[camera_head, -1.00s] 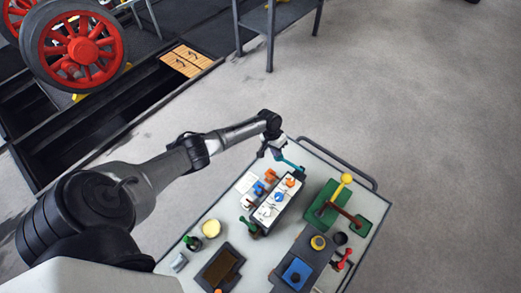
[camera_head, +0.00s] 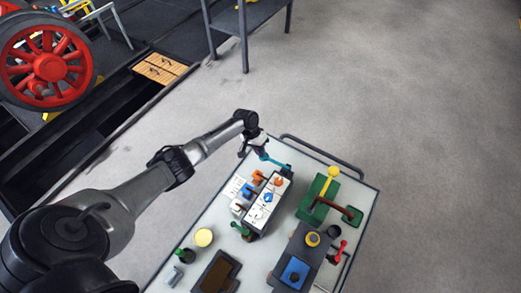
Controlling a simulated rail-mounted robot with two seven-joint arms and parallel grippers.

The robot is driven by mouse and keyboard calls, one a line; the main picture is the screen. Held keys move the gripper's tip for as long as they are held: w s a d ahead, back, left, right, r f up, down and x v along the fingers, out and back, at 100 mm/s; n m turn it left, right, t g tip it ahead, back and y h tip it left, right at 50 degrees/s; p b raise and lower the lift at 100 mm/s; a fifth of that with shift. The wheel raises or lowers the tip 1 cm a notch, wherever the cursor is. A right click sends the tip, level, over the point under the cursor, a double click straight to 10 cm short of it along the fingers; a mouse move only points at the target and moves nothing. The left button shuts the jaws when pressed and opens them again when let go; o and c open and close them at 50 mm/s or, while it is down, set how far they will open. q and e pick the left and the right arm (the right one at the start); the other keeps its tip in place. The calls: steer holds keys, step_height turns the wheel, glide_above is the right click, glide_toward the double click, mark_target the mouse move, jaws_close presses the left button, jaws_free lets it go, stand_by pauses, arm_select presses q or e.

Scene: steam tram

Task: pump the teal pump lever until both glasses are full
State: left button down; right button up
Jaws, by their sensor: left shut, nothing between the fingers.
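The teal lever (camera_head: 273,160) shows as a short teal bar at the far end of the cart, beyond a black box with a white top (camera_head: 266,210). My left gripper (camera_head: 259,153) is at the left end of this bar, shut with nothing between its fingers. I cannot tell whether its fingertips touch the bar. I cannot make out the two glasses or how full they are at this size. My right gripper is not in view.
The cart top (camera_head: 210,222) also carries a green block with a yellow-knobbed lever (camera_head: 333,172), a dark unit with a blue square (camera_head: 295,272), a red-handled lever (camera_head: 338,250), a yellow round piece (camera_head: 204,237) and a brown tray (camera_head: 216,275). The floor right of the cart is clear.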

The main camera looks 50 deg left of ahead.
arm_select(q)
steer(key=w+p+v, duration=0.1)
steer(key=p+v, duration=0.2)
steer(key=v, duration=0.9)
steer(key=shift+s+r+p, duration=0.4)
steer(key=shift+s+r, duration=0.05)
steer(key=shift+s, duration=0.05)
steer(key=shift+s, duration=0.1)
stand_by(0.6)
